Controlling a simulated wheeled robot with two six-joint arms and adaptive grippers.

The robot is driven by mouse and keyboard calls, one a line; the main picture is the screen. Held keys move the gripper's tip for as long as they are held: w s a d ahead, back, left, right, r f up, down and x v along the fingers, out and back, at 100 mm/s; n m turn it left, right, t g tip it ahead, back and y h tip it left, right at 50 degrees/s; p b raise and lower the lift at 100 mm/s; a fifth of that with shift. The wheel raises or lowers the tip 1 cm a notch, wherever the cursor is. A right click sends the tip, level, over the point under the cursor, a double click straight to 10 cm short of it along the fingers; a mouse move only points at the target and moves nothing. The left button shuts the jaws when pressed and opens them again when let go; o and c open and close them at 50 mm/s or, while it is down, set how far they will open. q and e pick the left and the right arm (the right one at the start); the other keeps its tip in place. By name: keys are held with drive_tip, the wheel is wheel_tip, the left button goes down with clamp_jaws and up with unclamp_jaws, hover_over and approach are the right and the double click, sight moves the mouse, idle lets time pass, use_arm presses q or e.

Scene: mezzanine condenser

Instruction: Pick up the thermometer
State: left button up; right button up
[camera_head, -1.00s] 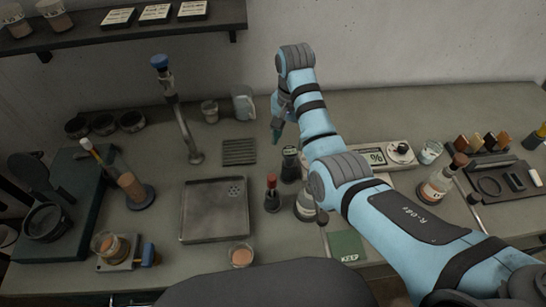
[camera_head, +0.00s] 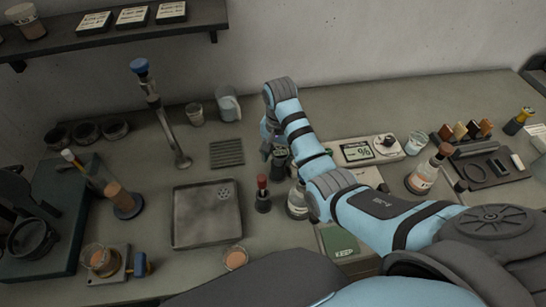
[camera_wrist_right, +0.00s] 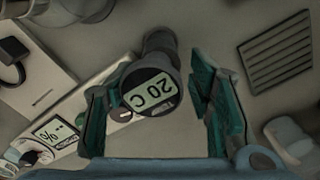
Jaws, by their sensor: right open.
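The thermometer (camera_head: 280,160) is a small dark upright device on the bench, partly hidden behind my right arm in the head view. In the right wrist view the thermometer (camera_wrist_right: 150,92) shows a round dark head with a pale display reading "20 C". My right gripper (camera_head: 268,150) is over the bench right beside it. In the wrist view the right gripper (camera_wrist_right: 158,105) has its teal fingers spread, one on each side of the thermometer's head, with gaps visible. My left gripper is out of view.
A red-topped dark bottle (camera_head: 263,196) and a larger bottle (camera_head: 297,200) stand close in front. A ribbed dark pad (camera_head: 227,153) and a metal tray (camera_head: 207,214) lie to the left. A scale with a % display (camera_head: 358,152) is to the right.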

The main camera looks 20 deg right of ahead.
drive_tip(key=c, duration=0.5)
drive_tip(key=shift+s+a+r, duration=0.1)
drive_tip(key=c, duration=0.5)
drive_tip(key=shift+c, duration=0.2)
drive_tip(key=shift+r, duration=0.1)
